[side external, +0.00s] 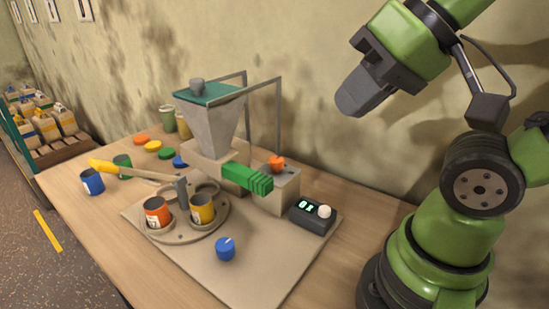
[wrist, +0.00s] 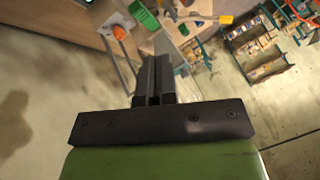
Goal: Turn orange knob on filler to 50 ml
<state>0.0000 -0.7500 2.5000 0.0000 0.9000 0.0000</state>
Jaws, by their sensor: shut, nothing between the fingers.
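The filler (side external: 212,118) has a grey hopper with a green top and stands on a base plate on the table. Its orange knob (side external: 277,163) sits on top of a grey box at the right of the filler. The knob also shows near the top of the wrist view (wrist: 119,33). The knob's scale marks are too small to read. My gripper (side external: 352,103) is shut and empty. It hangs in the air above and to the right of the knob, well apart from it. In the wrist view its dark fingers (wrist: 154,72) lie together.
A green ribbed part (side external: 247,179) lies left of the knob. A control box (side external: 312,215) with a display and white button stands in front. An orange cup (side external: 158,212) and a yellow cup (side external: 203,208) stand on a round plate. A grey frame rises behind the knob.

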